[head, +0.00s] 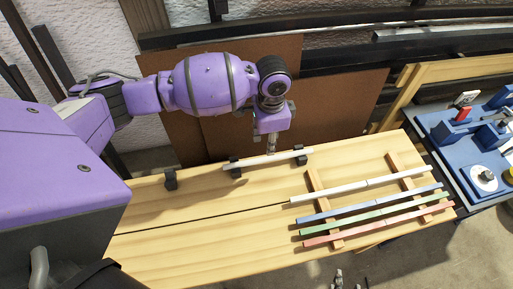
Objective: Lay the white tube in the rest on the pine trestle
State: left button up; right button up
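My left gripper (271,146) points down over the back edge of the pine trestle (190,243). Its narrow fingers come together on a thin white tube (252,163) and look shut on it. The tube runs left to right along the back of the trestle, at two black holders of the rest (235,166), one near each end. I cannot tell whether it is fully seated or just above them. A third black holder (170,179) stands empty to the left. Grey parts at the bottom edge may be my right gripper (350,280); their state is unclear.
Two wooden crossbars (393,160) on the right carry another white lath (340,190), a blue lath (375,203), a green one (365,215) and a red one (375,226). A blue tool tray (462,172) is at far right. The trestle's left front is clear.

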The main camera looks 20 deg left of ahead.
pick_arm(q)
jog(key=shift+r, duration=2.25)
